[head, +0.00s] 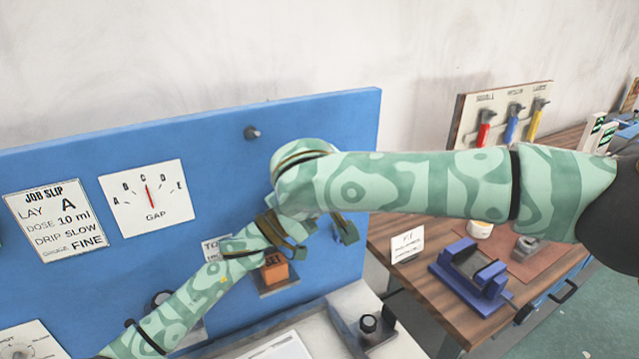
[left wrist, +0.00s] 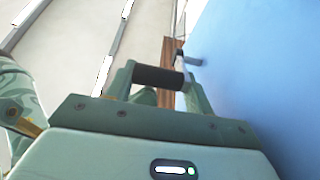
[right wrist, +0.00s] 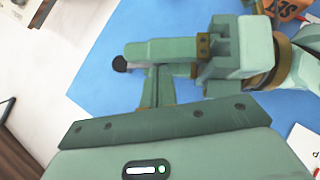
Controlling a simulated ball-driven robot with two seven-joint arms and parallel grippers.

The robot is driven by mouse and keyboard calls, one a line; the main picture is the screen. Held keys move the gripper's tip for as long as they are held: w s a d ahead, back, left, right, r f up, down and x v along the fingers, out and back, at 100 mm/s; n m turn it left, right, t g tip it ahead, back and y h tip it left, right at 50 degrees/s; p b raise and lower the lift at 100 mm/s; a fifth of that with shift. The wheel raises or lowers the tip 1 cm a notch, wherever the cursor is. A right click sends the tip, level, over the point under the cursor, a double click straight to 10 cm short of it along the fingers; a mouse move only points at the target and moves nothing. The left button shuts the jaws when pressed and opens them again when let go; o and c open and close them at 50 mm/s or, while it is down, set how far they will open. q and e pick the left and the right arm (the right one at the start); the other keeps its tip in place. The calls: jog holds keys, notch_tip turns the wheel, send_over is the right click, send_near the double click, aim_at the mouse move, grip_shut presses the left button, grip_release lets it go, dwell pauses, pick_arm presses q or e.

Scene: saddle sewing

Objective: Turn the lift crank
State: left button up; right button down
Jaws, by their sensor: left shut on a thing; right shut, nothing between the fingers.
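The black cylindrical handle (left wrist: 158,78), which looks like the crank grip, lies across the fingers of my left gripper (left wrist: 160,84) in the left wrist view. The gripper is shut on it, beside the blue panel (left wrist: 260,60). The handle's dark end (right wrist: 120,64) seems to stick out past the left fingers in the right wrist view. My right gripper (right wrist: 158,86) is shut and empty, close to the left gripper; I cannot tell whether they touch. In the head view my arms cross in front of the panel and hide the handle and any crank arm.
A grey peg (head: 252,132) sticks out of the panel. A job slip (head: 56,217) and gap dial (head: 147,199) hang to its left. An orange block (head: 275,272) sits low on the panel. The wooden bench at right holds a blue-purple fixture (head: 470,272) and a tool rack (head: 505,118).

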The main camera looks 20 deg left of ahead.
pick_arm(q)
jog(key=shift+s+d+f, duration=0.1)
jog(key=shift+d+f, duration=0.1)
jog(key=shift+f, duration=0.1)
pick_arm(e)
jog(key=shift+f, duration=0.1)
